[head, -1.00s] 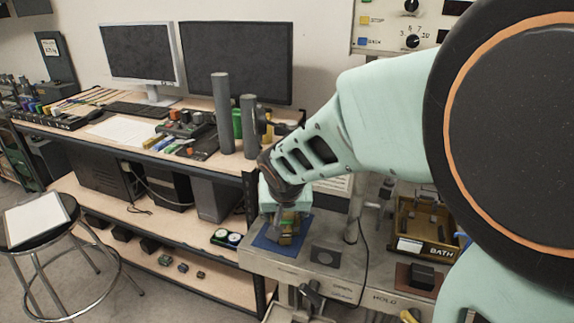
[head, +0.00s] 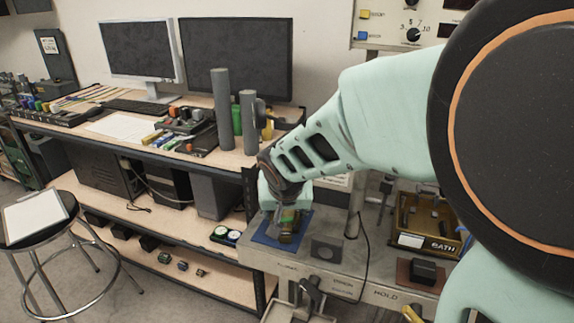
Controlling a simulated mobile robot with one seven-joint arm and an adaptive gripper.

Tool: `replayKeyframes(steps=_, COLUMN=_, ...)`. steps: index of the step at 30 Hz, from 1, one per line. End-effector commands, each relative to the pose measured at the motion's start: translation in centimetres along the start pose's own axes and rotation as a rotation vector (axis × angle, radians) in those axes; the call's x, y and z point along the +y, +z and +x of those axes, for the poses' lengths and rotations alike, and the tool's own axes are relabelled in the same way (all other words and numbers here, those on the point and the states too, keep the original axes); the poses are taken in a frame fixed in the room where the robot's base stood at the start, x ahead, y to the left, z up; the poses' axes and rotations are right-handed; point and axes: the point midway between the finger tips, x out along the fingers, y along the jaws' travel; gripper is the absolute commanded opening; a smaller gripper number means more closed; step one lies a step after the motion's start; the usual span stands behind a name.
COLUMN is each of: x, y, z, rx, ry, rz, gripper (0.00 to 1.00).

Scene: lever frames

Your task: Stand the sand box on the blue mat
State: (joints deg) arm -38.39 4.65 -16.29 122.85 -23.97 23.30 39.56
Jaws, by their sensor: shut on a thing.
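The blue mat (head: 265,241) lies on the left end of the grey bench top. My gripper (head: 287,222) points down over the mat and is shut on a small sand-brown box (head: 287,238). The box is at or just above the mat; I cannot tell whether its base touches. My gripper hides much of the box, and the box and gripper cover part of the mat.
A dark square plate (head: 326,250) lies just right of the mat, with an upright metal post (head: 354,212) behind it. A tray marked BATH (head: 428,243) and a black block on a brown pad (head: 423,272) are further right.

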Motion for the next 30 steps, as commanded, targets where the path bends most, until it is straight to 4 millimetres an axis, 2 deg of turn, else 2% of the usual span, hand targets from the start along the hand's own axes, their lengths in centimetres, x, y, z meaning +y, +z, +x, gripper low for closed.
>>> replayKeyframes(steps=21, x=0.07, y=0.99, z=1.01, rx=-0.012, ry=0.004, rz=0.0, gripper=0.0)
replayKeyframes(steps=22, x=0.07, y=1.0, z=1.02, rx=-0.012, ry=0.005, rz=0.0, gripper=0.51)
replayKeyframes(steps=27, x=0.07, y=0.89, z=0.96, rx=-0.009, ry=0.004, rz=-0.001, gripper=0.69)
replayKeyframes(steps=30, x=0.05, y=0.78, z=0.89, rx=-0.007, ry=0.003, rz=-0.001, gripper=0.69)
